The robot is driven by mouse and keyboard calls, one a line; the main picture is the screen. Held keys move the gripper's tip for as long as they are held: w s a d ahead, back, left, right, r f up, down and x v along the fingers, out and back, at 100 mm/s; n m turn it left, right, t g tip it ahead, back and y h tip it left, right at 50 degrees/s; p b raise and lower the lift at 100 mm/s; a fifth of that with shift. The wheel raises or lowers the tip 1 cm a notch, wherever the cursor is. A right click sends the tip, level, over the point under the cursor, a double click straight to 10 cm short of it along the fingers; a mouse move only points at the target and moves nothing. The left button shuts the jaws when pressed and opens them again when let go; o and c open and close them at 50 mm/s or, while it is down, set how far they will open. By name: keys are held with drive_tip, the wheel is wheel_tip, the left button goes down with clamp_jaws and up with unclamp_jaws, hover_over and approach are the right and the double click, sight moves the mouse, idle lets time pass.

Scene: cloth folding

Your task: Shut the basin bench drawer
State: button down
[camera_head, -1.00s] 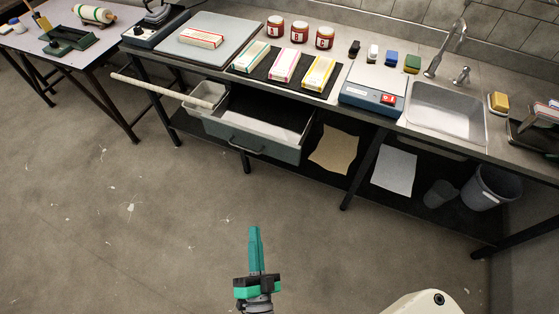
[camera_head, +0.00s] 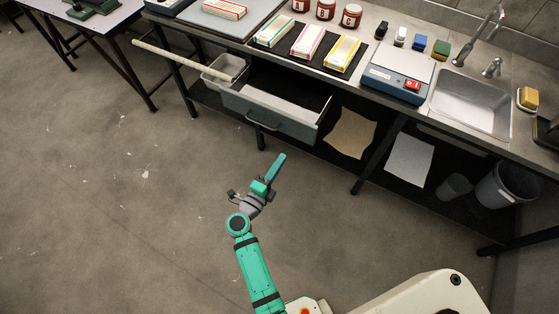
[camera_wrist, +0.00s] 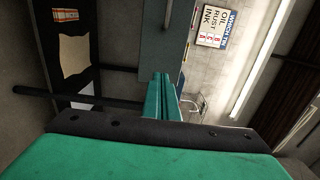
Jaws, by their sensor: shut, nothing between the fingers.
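The basin bench (camera_head: 397,101) runs along the back in the head view, with a metal sink basin (camera_head: 472,106) in its top. Its drawer (camera_head: 270,121) is pulled out under the bench top, and its inside shows from above. The grey drawer front carries a dark bar handle (camera_head: 262,126). My gripper (camera_head: 279,160) is shut and empty, in front of and below the drawer front, apart from it. In the wrist view the shut green fingers (camera_wrist: 160,98) point at a grey panel (camera_wrist: 183,40), which looks like the drawer front.
A pale rod (camera_head: 184,58) sticks out from the bench left of the drawer, near a grey bin (camera_head: 222,69). Bench legs (camera_head: 378,158) stand to the right. Boxes and jars stand on the bench top. The floor in front is clear.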

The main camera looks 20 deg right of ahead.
sight(298, 132)
drive_tip(key=x, duration=1.1)
drive_tip(key=shift+w, duration=0.1)
